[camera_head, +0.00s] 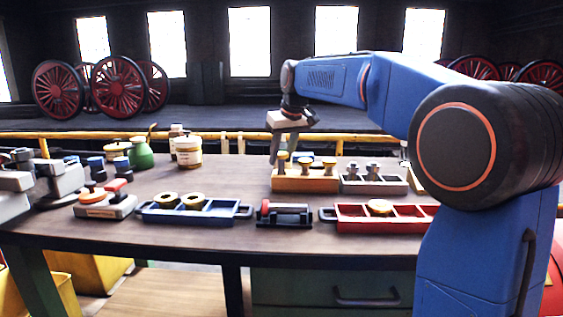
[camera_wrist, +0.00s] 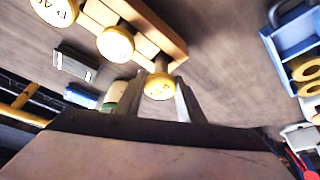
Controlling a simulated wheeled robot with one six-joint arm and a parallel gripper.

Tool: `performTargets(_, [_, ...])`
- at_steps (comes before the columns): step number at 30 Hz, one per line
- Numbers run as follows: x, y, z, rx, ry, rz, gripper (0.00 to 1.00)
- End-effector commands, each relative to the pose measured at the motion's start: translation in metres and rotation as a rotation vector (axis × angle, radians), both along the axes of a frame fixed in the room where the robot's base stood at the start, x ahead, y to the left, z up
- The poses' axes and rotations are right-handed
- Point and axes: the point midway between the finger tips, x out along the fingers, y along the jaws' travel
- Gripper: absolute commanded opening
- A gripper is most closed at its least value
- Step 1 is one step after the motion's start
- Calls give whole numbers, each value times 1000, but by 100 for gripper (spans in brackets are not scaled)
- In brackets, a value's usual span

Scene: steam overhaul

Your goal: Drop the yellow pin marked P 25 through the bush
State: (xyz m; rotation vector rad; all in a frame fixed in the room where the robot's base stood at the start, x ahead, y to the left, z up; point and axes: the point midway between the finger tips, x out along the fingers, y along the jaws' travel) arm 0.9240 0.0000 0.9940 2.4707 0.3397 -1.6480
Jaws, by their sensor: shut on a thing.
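A wooden block (camera_head: 312,184) at the back of the bench holds yellow-headed pins upright; it also shows in the wrist view (camera_wrist: 172,38). My gripper (camera_head: 281,150) is above the block's left end. In the wrist view my gripper (camera_wrist: 159,82) is shut on the end yellow pin (camera_wrist: 160,88), which is still at the block. The mark on its head is too small to read. Two more yellow pins (camera_wrist: 115,43) stand in the block beyond it. Brass ring-shaped bushes (camera_head: 193,201) lie in a blue tray; I cannot tell which bush the task means.
A grey block (camera_head: 373,185) with metal pins stands right of the wooden block. In front are the blue tray (camera_head: 222,214), a black cradle with a red roller (camera_head: 285,212) and a red tray (camera_head: 352,220). Jars (camera_head: 188,152) stand at the back left.

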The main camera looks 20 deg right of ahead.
Motion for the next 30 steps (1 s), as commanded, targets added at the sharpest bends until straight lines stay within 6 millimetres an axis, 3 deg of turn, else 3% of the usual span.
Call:
performTargets(4, [-1, 0, -17, 0, 0, 0, 0])
performTargets(15, [0, 0, -20, 0, -1, 0, 0])
performTargets(16, [0, 0, -20, 0, 0, 0, 42])
performTargets(18, [0, 0, -20, 0, 0, 0, 54])
performTargets(30, [-2, -1, -14, 0, -1, 0, 54])
